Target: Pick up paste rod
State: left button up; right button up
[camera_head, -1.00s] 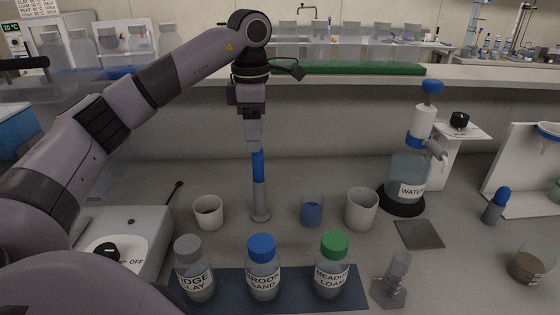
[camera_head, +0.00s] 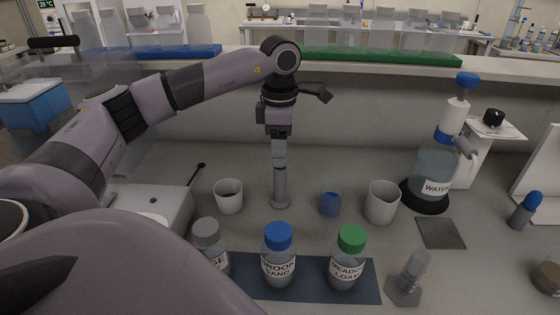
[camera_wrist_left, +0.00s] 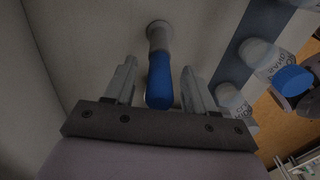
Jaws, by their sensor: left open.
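The paste rod stands upright; its grey lower part (camera_head: 281,190) shows in the head view, while its blue handle is hidden there behind my fingers. In the left wrist view the blue handle (camera_wrist_left: 160,82) lies between the two spread fingers, with the grey part beyond it. My left gripper (camera_head: 279,160) points straight down over the rod. In the left wrist view the left gripper (camera_wrist_left: 160,75) is open, with a gap visible on each side of the handle. My right gripper is not in view.
A white cup (camera_head: 229,197) stands left of the rod; a small blue cup (camera_head: 330,205) and another white cup (camera_head: 382,203) stand right. In front, capped soil bottles, including a blue-capped one (camera_head: 279,258), stand on a dark mat (camera_head: 364,281). A water bottle (camera_head: 433,178) stands farther right.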

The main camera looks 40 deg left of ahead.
pick_arm(q)
grip_shut()
jog(key=shift+r, duration=0.15)
